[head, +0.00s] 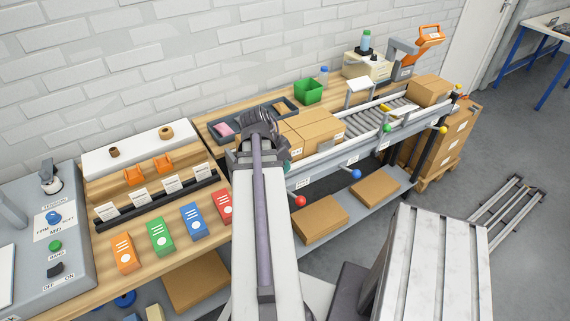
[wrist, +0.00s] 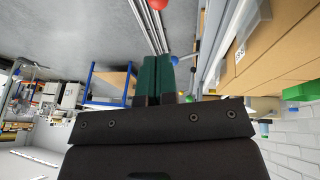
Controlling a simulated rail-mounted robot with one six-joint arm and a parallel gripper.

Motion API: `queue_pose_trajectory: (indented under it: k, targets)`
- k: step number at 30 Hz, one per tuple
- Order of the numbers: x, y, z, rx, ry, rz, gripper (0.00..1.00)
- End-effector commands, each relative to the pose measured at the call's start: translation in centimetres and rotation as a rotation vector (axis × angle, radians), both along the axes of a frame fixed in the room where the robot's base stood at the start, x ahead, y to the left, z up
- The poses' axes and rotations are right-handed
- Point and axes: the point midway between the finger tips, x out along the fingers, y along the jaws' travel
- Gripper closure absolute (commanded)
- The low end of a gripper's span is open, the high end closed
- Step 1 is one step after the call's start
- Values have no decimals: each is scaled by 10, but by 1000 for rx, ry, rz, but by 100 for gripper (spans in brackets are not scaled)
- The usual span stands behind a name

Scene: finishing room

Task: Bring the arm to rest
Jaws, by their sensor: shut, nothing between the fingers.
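My arm reaches forward from the bottom of the head view, its far end in front of the cardboard boxes (head: 318,128) at the near end of the roller conveyor (head: 375,112). My gripper (wrist: 156,76) shows in the wrist view as two dark green fingers side by side, closed together with nothing between them. In the head view it is mostly hidden behind my own wrist; only a bit of teal shows beside the arm. The boxes also show at the right of the wrist view (wrist: 280,45), apart from the fingers.
A wooden bench on the left carries orange, green, blue and red cards (head: 194,221) and a grey control panel (head: 58,244). A green bin (head: 308,91) and a grey tray (head: 284,106) stand behind the conveyor. Colored knobs (head: 300,201) stick out along its front.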

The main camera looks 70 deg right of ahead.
Motion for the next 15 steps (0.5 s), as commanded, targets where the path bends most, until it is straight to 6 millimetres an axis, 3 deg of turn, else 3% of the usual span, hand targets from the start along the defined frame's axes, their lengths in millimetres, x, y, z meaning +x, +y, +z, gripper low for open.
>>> queue_pose_trajectory:
  k: [11, 15]
  targets:
    - [0, 0, -1, 6, 3, 16, 100]
    - [3, 3, -3, 77, 15, 189, 100]
